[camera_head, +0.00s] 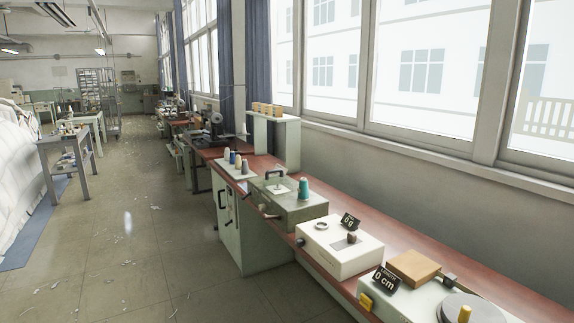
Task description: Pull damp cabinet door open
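A pale grey-green cabinet (265,237) stands under the near part of the long bench by the windows. Its narrow front faces the aisle on the left. A dark handle (229,214) shows on that front, which looks closed, though it is seen at a steep angle. No label on it is readable, so I cannot tell for sure that it is the damp cabinet. Neither of my grippers is in view.
The red-topped bench (372,224) holds a grey-green box (290,211), a white device (340,250) and thread spools. The tiled aisle (135,235) is open, with small scraps. A white heap (18,175) and a grey table (66,145) stand left.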

